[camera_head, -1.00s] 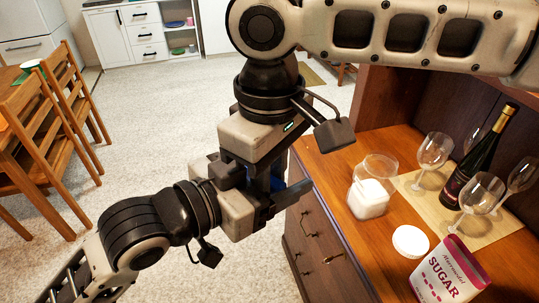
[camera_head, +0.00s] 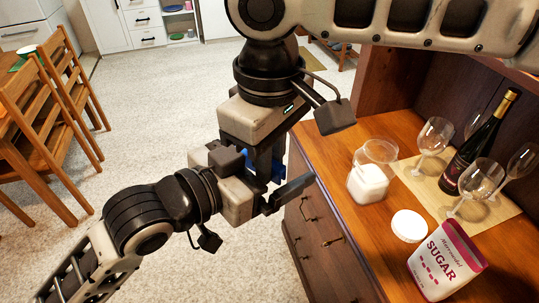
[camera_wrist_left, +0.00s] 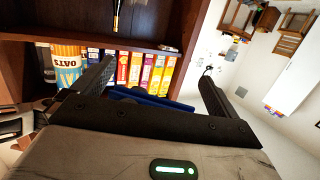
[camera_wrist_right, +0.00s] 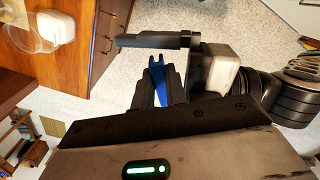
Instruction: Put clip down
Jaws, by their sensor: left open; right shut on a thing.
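A blue clip (camera_head: 277,167) is partly hidden between the two grippers in the head view. My right gripper (camera_head: 264,182), reaching down from the upper arm, is shut on it. The right wrist view shows the blue clip (camera_wrist_right: 158,82) between its dark fingers (camera_wrist_right: 160,72). My left gripper (camera_head: 291,172), on the arm from the lower left, is open around the same spot. In the left wrist view its fingers (camera_wrist_left: 157,75) stand wide apart, with the blue clip (camera_wrist_left: 150,100) between them. I cannot tell whether they touch it.
The wooden hutch counter (camera_head: 395,225) holds a white-filled jar (camera_head: 367,185), a white lid (camera_head: 409,226), a sugar bag (camera_head: 445,262), wine glasses and a bottle (camera_head: 475,150). Cereal boxes (camera_wrist_left: 140,70) and an oats canister (camera_wrist_left: 67,67) stand on a shelf. Both grippers are beside the counter, over floor.

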